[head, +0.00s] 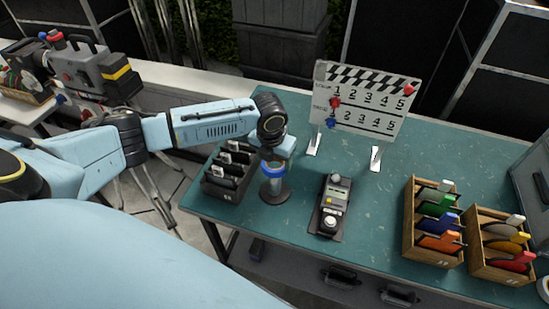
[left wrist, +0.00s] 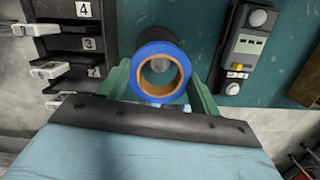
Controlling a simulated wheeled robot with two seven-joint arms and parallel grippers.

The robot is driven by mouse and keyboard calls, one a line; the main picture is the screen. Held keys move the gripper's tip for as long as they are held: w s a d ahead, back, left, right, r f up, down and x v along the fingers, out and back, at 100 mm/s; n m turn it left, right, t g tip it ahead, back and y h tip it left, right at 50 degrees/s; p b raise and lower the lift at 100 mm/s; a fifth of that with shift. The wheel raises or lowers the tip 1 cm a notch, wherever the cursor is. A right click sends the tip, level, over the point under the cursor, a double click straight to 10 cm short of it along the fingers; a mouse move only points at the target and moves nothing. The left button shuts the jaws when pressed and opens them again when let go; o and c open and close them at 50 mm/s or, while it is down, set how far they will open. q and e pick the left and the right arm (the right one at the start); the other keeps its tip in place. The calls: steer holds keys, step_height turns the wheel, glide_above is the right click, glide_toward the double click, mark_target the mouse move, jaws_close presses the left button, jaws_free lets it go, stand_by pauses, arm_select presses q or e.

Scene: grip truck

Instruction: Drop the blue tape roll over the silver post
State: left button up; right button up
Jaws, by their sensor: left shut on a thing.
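The blue tape roll (head: 274,172) is held by my left gripper (head: 276,163), which points down over the left part of the table. In the left wrist view the roll (left wrist: 136,72) sits between the two green fingers of the gripper (left wrist: 160,84). The silver post (head: 272,185) stands upright on a dark round base directly under the roll. Its tip (left wrist: 159,65) shows through the roll's hole in the left wrist view. I cannot tell whether the roll is just above the tip or around it. My right gripper is not in view.
A black slotted rack (head: 226,187) stands close to the left of the post. A dark control box (head: 333,205) lies to the right. A clapperboard (head: 362,103) stands behind. Wooden crates (head: 405,232) of coloured items are at the right.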

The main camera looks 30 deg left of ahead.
mark_target(274, 183)
arm_select(q)
steer(key=shift+f+b, duration=3.4)
steer(key=shift+f, duration=2.3)
steer(key=o, duration=1.1)
steer(key=shift+r, duration=0.1)
steer(key=r, duration=0.4)
steer(key=s+r, duration=0.1)
steer(key=r, duration=0.3)
steer(key=s+r, duration=0.1)
steer(key=r, duration=0.4)
steer(key=shift+d+p, duration=0.1)
steer(key=shift+p, duration=0.3)
